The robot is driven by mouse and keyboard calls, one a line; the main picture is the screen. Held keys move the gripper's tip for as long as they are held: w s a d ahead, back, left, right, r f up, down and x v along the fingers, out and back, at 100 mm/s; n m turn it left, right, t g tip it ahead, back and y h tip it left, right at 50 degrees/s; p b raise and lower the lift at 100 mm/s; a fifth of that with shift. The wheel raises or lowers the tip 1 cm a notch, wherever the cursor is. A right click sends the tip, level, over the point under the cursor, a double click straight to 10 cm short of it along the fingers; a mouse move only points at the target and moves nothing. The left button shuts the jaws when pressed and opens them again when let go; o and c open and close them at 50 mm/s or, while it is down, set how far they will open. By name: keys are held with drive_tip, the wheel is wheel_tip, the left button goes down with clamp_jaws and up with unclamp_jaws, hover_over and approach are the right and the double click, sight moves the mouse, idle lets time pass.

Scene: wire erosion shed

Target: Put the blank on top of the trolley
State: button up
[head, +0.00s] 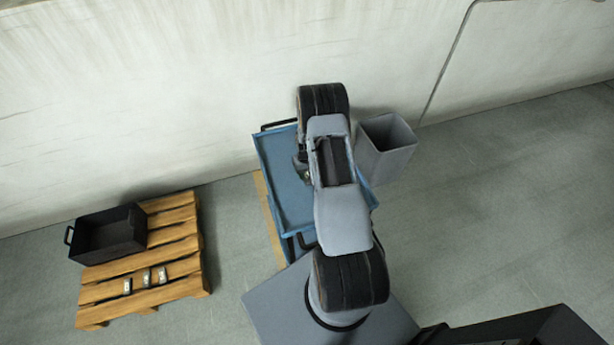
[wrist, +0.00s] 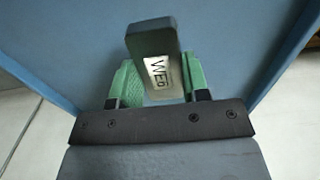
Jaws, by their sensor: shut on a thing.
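The blank (wrist: 151,42) is a dark grey block with a pale lettered label, seen in the wrist view. My gripper (wrist: 155,88) has green fingers and is shut on the blank. The blue trolley (head: 287,180) stands below my arm in the head view, and its blue top fills much of the wrist view (wrist: 60,45). The blank is over the trolley top; I cannot tell whether it touches it. In the head view my arm hides the blank and most of the gripper.
A grey bin (head: 388,150) stands right of the trolley by the wall. A wooden pallet (head: 180,232) at the left holds a black open box (head: 125,238) and several small labelled blocks (head: 146,279). The visible left part of the trolley top is clear.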

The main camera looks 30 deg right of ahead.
drive_tip(key=shift+f+p, duration=0.4)
drive_tip(key=shift+f, duration=1)
drive_tip(key=shift+f, duration=0.1)
drive_tip(key=o, duration=1.3)
drive_tip(key=shift+c, duration=0.2)
wheel_tip(320, 180, up, 12)
drive_tip(key=shift+f+b, duration=0.2)
drive_tip(key=shift+b, duration=1)
wheel_tip(320, 180, up, 12)
drive_tip(key=f+t, duration=0.1)
hover_over(307, 174)
drive_tip(key=a, duration=0.6)
drive_tip(key=s+a+r+n+t, duration=0.1)
drive_tip(key=s+a+r, duration=0.6)
drive_tip(key=s+r, duration=0.1)
drive_tip(key=s+a+r+n+t, duration=0.2)
drive_tip(key=s+a+r, duration=0.4)
drive_tip(key=s+r, duration=0.2)
drive_tip(key=s, duration=0.2)
drive_tip(key=shift+s+a+r, duration=0.3)
drive_tip(key=shift+s+a, duration=0.1)
